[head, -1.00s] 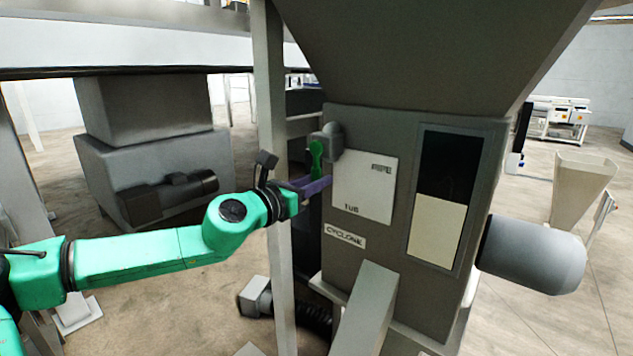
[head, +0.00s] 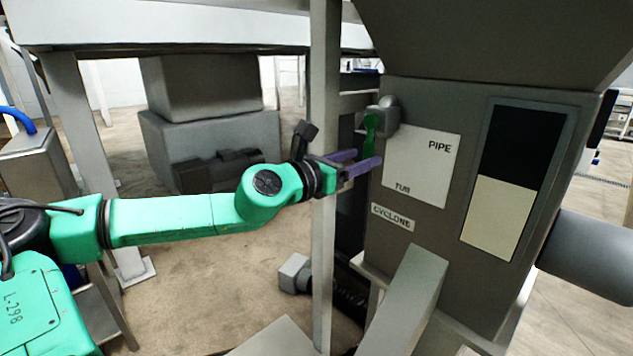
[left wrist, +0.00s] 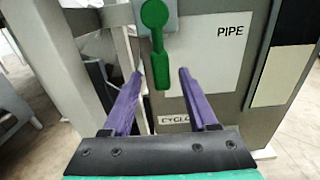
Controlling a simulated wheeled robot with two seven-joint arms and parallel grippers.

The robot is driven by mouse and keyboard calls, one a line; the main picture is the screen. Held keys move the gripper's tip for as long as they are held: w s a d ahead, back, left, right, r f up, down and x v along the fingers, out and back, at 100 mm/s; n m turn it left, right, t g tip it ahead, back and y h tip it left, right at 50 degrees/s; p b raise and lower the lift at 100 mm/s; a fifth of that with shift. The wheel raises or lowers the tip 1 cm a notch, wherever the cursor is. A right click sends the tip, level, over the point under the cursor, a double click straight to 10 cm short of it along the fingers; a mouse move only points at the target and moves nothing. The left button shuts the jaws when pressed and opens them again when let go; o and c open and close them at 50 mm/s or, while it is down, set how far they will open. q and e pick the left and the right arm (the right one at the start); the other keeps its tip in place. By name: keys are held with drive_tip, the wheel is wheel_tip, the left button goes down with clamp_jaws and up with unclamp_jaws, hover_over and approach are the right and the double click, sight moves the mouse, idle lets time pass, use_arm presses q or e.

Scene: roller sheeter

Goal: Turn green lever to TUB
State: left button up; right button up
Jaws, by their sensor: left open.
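The green lever (head: 369,132) hangs from a grey pivot housing (head: 387,112) on the side of the cyclone box, its handle pointing down. Beside it a white plate (head: 422,165) reads PIPE at upper right and TUB at lower left. My left gripper (head: 362,162) has two purple fingers and is open just below and in front of the lever. In the left wrist view the lever (left wrist: 156,45) shows whole, its lower end between and beyond the open fingertips (left wrist: 160,72). I see no contact. My right gripper is not in view.
A grey upright post (head: 324,200) stands close by my left wrist. The CYCLONE box (head: 400,240) has a black and cream panel (head: 510,180) at right. A slanted grey chute (head: 408,300) lies below. Machinery stands behind the post.

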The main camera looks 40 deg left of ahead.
use_arm(q)
drive_tip(key=s+a+b, duration=0.1)
drive_tip(key=s+b, duration=0.5)
drive_tip(key=s, duration=0.5)
drive_tip(key=shift+s+a+b, duration=0.2)
drive_tip(key=shift+a+b, duration=0.1)
drive_tip(key=shift+b, duration=0.05)
